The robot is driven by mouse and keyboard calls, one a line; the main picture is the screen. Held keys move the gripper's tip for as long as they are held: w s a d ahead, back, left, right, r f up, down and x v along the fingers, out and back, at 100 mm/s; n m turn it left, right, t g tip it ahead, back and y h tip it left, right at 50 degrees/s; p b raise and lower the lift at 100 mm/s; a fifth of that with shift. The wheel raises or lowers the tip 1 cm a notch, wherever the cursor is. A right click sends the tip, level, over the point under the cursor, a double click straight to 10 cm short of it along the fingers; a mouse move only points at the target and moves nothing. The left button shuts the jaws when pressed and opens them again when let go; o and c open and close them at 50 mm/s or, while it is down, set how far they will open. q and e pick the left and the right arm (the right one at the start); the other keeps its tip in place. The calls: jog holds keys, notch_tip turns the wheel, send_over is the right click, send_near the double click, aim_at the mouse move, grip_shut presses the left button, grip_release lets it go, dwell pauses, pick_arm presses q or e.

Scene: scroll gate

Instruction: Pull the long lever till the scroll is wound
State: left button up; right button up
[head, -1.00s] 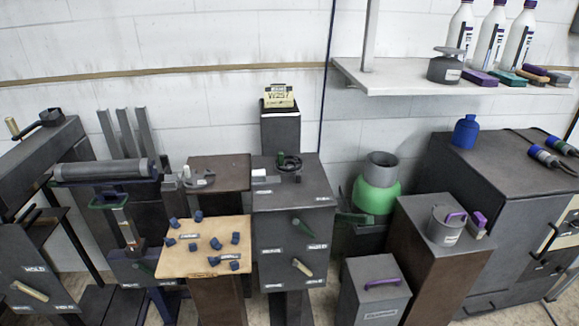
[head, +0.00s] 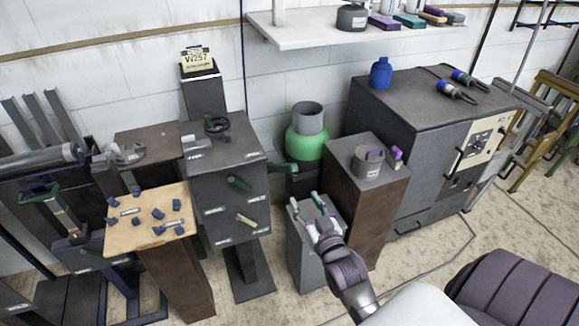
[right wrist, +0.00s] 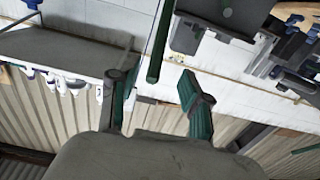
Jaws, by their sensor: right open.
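My right gripper (head: 308,205) is open and empty, above the grey box at the lower middle of the head view. Its two green fingers stand apart in the right wrist view (right wrist: 158,100). A long dark green bar (head: 285,168), which looks like the long lever, sticks out right from the grey cabinet. A dark green bar (right wrist: 160,45) also shows beyond and between the fingers in the right wrist view, apart from them. A grey roll (head: 40,160), perhaps the scroll, lies at the left edge of the head view. My left gripper is not in view.
The grey cabinet (head: 215,145) carries a short green lever (head: 238,183) and a tan lever (head: 245,219). A green canister (head: 307,143) stands behind the bar. A brown pedestal (head: 372,180) with a grey pot is right of my gripper.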

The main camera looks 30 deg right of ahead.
aim_at(287, 168)
jog(key=p+x, duration=0.1)
jog(key=x, duration=1.3)
jog(key=shift+s+r, duration=0.1)
grip_shut()
